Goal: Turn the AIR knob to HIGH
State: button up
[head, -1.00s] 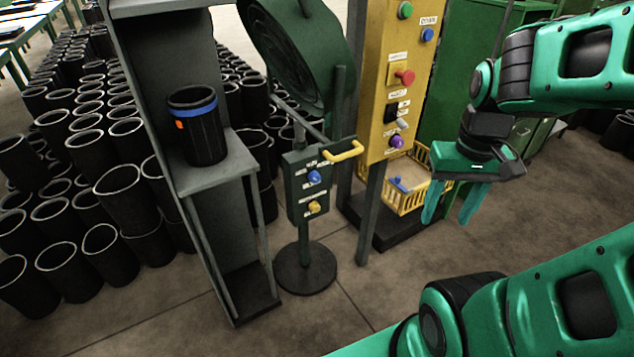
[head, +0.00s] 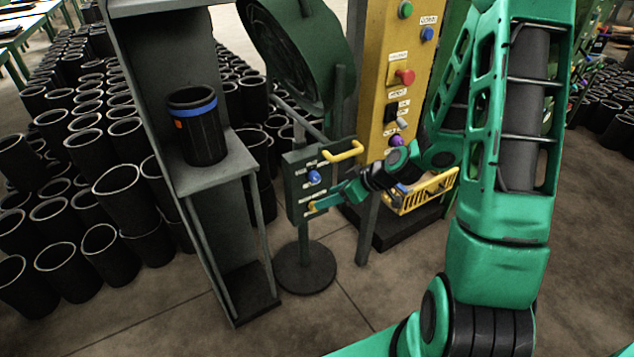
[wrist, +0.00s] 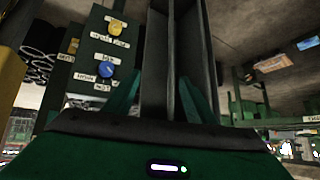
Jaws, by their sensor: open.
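A dark green control box (head: 294,187) stands on a round-based post and carries a blue knob (head: 314,177) above a yellow knob (head: 311,206). The small labels are too blurred to tell which one is AIR. In the head view my gripper (head: 322,203) is at the box's right side, its fingers beside the yellow knob and partly covering it; contact cannot be told. In the wrist view the blue knob (wrist: 106,71) and yellow knob (wrist: 116,27) lie left of my open gripper (wrist: 163,80). A dark post stands between the fingers in that view; no knob does.
A yellow handle (head: 343,151) sticks out from the top of the box. A yellow button panel (head: 376,100) and yellow basket (head: 425,192) stand close behind my arm. A grey stand (head: 215,160) holding a black sleeve (head: 197,128) is at left. Floor in front is clear.

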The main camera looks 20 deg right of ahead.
jog(key=w+f+m+t, duration=0.1)
jog(key=w+f+t, duration=0.1)
jog(key=w+t, duration=0.3)
jog(key=m+t+h, duration=0.1)
jog(key=m+h, duration=0.2)
jog(key=m, duration=0.1)
send_near(317, 179)
jog(key=x, duration=0.9)
jog(key=shift+a, duration=0.1)
jog(key=c, duration=1)
